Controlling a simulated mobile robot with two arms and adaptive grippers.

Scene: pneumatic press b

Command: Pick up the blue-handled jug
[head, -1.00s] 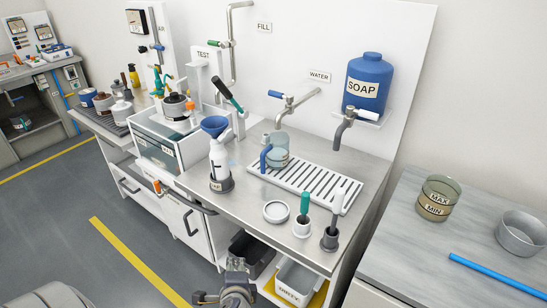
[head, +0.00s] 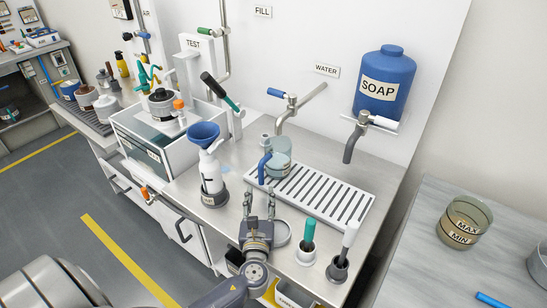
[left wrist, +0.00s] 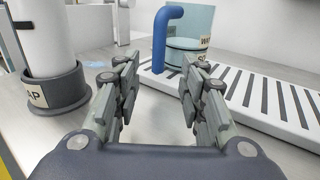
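The jug (head: 281,158) is clear bluish with a blue handle (head: 264,168) on its left side. It stands upright at the left end of the white slotted rack, under the water tap. My left gripper (head: 259,195) is open and empty over the counter, in front of the jug and short of it. In the left wrist view the jug (left wrist: 192,32) is at the top, with its handle (left wrist: 159,42) ahead of the gap between the open fingers (left wrist: 160,78). My right gripper is not in view.
A bottle with a blue funnel (head: 209,167) stands in a dark holder to the left. The slotted rack (head: 345,205) stretches right. Two handled tools (head: 307,237) (head: 346,242) stand in cups at the front.

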